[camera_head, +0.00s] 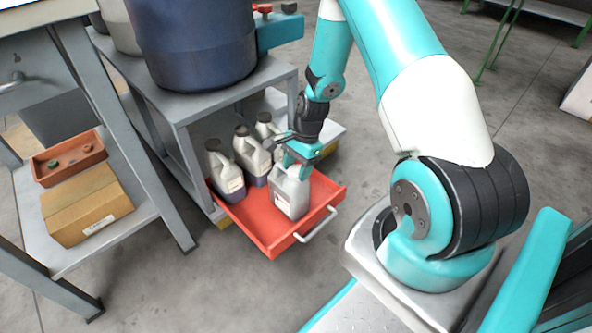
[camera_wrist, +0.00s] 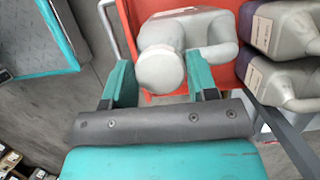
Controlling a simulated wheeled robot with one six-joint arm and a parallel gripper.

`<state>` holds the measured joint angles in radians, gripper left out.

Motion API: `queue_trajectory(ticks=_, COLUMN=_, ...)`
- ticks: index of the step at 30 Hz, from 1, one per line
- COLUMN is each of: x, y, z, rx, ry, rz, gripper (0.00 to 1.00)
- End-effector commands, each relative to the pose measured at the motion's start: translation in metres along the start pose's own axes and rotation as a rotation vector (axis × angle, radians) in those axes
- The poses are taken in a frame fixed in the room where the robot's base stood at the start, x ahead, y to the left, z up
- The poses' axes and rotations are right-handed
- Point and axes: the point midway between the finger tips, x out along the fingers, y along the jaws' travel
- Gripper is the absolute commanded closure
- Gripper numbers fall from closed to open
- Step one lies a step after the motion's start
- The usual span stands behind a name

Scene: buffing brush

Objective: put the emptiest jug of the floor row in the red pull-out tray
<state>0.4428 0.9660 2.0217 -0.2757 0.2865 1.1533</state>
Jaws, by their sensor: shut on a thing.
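The red pull-out tray (camera_head: 272,238) is drawn out from under a grey bench, with its metal handle toward the lower right. My gripper (camera_head: 303,153) is shut on a pale grey jug (camera_head: 290,194) at the tray's right part. In the wrist view the gripper (camera_wrist: 160,85) has a finger on each side of this jug (camera_wrist: 205,30) near its round pale cap. Red tray (camera_wrist: 228,75) shows behind it. I cannot tell whether its base touches the tray floor. A dark-capped jug (camera_head: 226,174) and another jug (camera_head: 251,156) stand beside it on the left.
A further jug (camera_head: 265,127) stands farther back under the bench (camera_head: 215,88). A large dark blue drum (camera_head: 193,45) is on top. At left, a shelf holds a cardboard box (camera_head: 88,205) and an orange bin (camera_head: 70,158). The floor in front of the tray is clear.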

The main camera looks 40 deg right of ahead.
Motion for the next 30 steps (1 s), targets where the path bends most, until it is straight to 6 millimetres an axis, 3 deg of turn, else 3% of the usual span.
queue_trajectory(ticks=7, x=0.001, y=0.0, z=0.0, rx=0.0, ry=0.0, rz=0.0, gripper=0.89)
queue_trajectory(ticks=8, x=0.001, y=0.0, z=0.0, rx=0.0, ry=0.0, rz=0.0, gripper=0.4)
queue_trajectory(ticks=10, x=0.0, y=0.0, z=0.0, rx=0.001, ry=0.0, rz=0.0, gripper=0.24)
queue_trajectory(ticks=11, x=0.0, y=0.0, z=0.0, rx=0.001, ry=0.0, rz=0.0, gripper=0.22)
queue_trajectory(ticks=20, x=-0.003, y=0.0, z=0.001, rx=0.0, ry=0.0, rz=-0.001, gripper=0.22)
queue_trajectory(ticks=23, x=-0.016, y=0.0, z=0.001, rx=0.001, ry=0.001, rz=-0.002, gripper=0.22)
queue_trajectory(ticks=30, x=-0.069, y=-0.001, z=0.002, rx=0.002, ry=0.001, rz=-0.003, gripper=0.22)
